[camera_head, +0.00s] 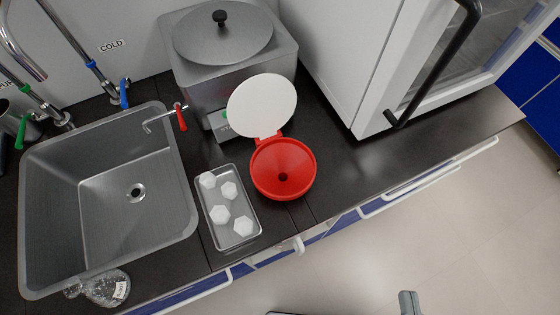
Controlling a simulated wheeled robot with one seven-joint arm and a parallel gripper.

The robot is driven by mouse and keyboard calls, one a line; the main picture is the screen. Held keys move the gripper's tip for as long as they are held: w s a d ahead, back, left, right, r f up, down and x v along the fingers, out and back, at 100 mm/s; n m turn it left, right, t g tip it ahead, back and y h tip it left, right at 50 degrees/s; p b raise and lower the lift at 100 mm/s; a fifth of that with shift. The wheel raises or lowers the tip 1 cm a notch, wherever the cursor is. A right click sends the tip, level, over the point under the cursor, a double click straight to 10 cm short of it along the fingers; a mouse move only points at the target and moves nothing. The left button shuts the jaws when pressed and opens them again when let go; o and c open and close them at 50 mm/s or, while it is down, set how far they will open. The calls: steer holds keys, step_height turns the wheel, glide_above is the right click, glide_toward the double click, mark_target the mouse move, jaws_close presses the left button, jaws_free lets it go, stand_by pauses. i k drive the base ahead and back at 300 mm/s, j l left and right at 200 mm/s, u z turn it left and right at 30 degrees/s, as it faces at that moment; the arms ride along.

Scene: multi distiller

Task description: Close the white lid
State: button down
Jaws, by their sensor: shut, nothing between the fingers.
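The round white lid (262,105) stands open, tilted up behind the red funnel (283,169). A red hinge piece (267,138) joins it to the funnel's back rim. The funnel's wide mouth is uncovered, with a dark hole at its centre. It is at the dark counter's front part, right of a metal tray. I cannot make out my gripper; only small grey and dark parts, probably mine, show at the bottom edge, well apart from the lid.
A metal tray (231,242) with several white pieces lies left of the funnel. A steel distiller (228,65) stands close behind the lid. A sink (110,200) is at left, with a glass flask (105,289) by its front edge. A white cabinet (345,60) stands at right. Counter (400,160) right of the funnel is clear.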

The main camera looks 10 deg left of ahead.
mark_target(261, 104)
steer(key=i+j+u, duration=0.1)
steer(key=j+u, duration=0.2)
steer(key=u, duration=0.15)
steer(key=i+j+u, duration=0.15)
steer(key=u, duration=0.3)
steer(key=j, duration=0.1)
